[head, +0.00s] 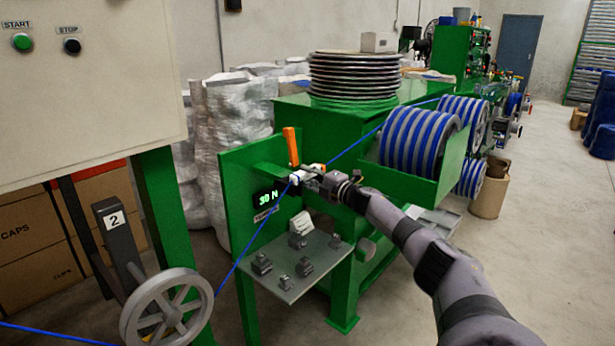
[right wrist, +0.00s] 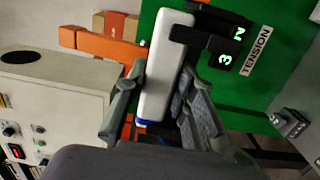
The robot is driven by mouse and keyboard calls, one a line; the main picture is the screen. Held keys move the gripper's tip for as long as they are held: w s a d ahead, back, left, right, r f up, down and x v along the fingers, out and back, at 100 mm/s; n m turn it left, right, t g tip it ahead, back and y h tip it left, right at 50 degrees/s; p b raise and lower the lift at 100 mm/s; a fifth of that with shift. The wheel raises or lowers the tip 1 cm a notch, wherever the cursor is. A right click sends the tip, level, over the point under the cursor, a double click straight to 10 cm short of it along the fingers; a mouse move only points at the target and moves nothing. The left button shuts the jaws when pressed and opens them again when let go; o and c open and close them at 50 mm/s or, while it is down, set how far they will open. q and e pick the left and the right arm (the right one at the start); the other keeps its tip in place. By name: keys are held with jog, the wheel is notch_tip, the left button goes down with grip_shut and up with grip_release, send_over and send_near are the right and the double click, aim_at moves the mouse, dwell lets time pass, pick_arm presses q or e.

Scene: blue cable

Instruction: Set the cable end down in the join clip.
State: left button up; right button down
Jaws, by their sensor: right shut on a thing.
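My right gripper (head: 313,175) reaches in from the right to the green tension stand. In the right wrist view the fingers (right wrist: 160,102) are closed on the two sides of a white block (right wrist: 164,62) with blue at its near end. The white block also shows in the head view (head: 297,177), just below the orange lever (head: 291,147). The blue cable (head: 236,265) rises from the wheel to this block, and blue cable (head: 352,147) continues from there toward the drums. I cannot pick out a loose cable end or tell which part is the join clip. My left gripper is out of view.
A small grey shelf (head: 310,280) with several dark fittings lies below my right gripper. A spoked wheel (head: 166,308) stands at the lower left. Blue-striped drums (head: 420,135) sit in a green machine behind the arm.

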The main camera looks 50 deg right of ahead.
jog(key=shift+f+b, duration=0.4)
jog(key=shift+b, duration=0.05)
dwell(0.6)
jog(key=c, duration=1.2)
grip_release()
jog(key=shift+c, duration=0.2)
jog(key=shift+s, duration=0.1)
jog(key=shift+s+f, duration=0.15)
jog(key=shift+s, duration=0.4)
jog(key=s, duration=1)
jog(key=shift+s, duration=0.35)
jog(key=shift+a, duration=0.1)
